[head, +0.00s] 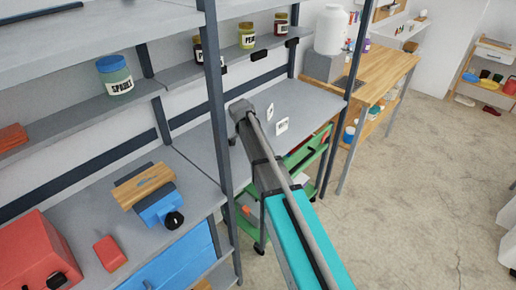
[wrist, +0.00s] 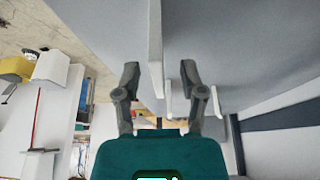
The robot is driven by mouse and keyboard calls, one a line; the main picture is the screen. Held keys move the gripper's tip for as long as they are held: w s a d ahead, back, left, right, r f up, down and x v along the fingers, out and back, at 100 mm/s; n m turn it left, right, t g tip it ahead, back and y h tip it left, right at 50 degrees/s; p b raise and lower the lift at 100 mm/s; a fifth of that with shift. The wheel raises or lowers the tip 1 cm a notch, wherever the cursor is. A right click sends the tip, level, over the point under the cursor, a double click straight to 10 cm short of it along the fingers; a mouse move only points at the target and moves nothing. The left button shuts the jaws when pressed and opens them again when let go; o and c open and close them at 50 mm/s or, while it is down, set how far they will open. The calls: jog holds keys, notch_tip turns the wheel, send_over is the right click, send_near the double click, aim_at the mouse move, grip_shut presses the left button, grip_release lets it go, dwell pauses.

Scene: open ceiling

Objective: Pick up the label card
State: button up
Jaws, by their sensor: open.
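Two small white label cards with dark print, a left one (head: 270,112) and a right one (head: 282,126), stand on the grey shelf in the head view. My arm reaches in beside them from the front, and its fingers cannot be made out there. In the wrist view my gripper (wrist: 160,68) is open. A white card (wrist: 155,45) shows edge-on between its two fingers, with a visible gap on each side. Another thin white card (wrist: 216,101) shows to the right, beyond the right finger. I cannot tell which card in the head view lies between the fingers.
A grey shelf post (head: 217,100) rises left of my arm. A green cart (head: 308,150) is below the shelf. A wooden bench (head: 385,70) stands to the right, with open floor in front.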

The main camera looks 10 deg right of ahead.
jog(key=shift+b+x, duration=0.75)
jog(key=shift+x, duration=0.35)
grip_shut()
